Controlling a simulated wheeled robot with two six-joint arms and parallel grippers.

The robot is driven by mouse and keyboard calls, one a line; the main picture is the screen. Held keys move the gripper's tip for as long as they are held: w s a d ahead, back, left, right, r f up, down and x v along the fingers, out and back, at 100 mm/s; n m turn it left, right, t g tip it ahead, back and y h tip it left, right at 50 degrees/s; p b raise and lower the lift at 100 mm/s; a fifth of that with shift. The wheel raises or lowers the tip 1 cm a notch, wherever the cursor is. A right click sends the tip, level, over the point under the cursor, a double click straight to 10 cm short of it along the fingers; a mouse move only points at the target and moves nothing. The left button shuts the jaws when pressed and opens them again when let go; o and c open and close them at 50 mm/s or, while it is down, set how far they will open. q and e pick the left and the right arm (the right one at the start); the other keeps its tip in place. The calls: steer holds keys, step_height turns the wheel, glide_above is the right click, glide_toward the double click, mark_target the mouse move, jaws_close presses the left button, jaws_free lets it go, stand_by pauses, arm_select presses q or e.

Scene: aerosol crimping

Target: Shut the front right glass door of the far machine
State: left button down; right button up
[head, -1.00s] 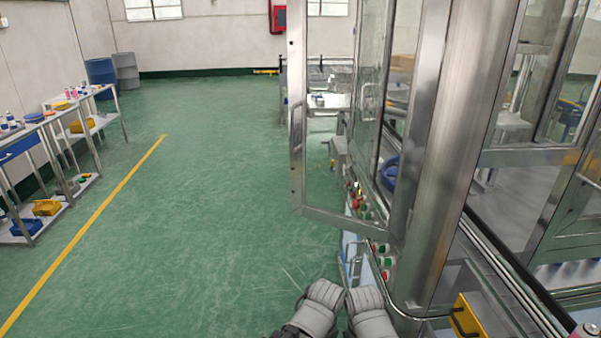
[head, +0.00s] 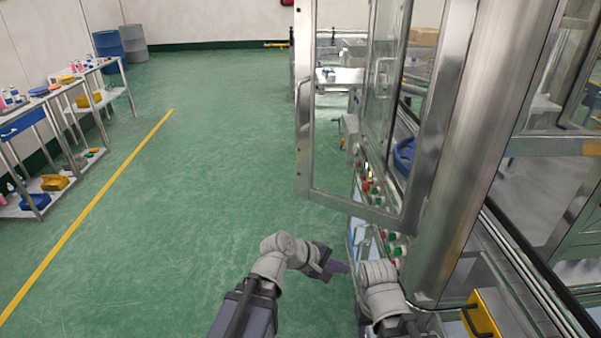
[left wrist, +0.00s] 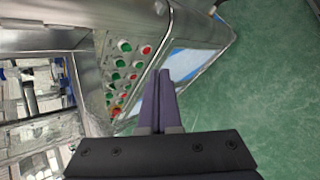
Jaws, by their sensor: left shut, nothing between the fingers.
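The steel-framed glass door (head: 303,150) of the machine stands open in the head view, sticking out leftward into the aisle. Its upright handle (head: 299,100) is on the free left edge. My left gripper (head: 342,267) is below the door's bottom rail, apart from it, over the floor beside the machine. Its dark purple fingers (left wrist: 160,100) are shut and empty in the left wrist view, with the button panel (left wrist: 122,75) beyond them. My right arm shows at the bottom of the head view, but its gripper is not visible.
A thick steel post (head: 480,150) stands right of the door. Shelved tables (head: 60,115) with bottles and bins line the left. The green floor (head: 190,180) between is clear.

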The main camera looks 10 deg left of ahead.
arm_select(q)
steer(key=w+a+r+n+t, duration=0.6)
steer(key=a+r+n, duration=0.1)
steer(key=a+n, duration=0.15)
steer(key=n+t+y, duration=0.3)
steer(key=n+t, duration=0.3)
steer(key=n, duration=0.7)
glide_toward(305, 165)
steer(key=x, duration=0.7)
steer(key=shift+b, duration=0.35)
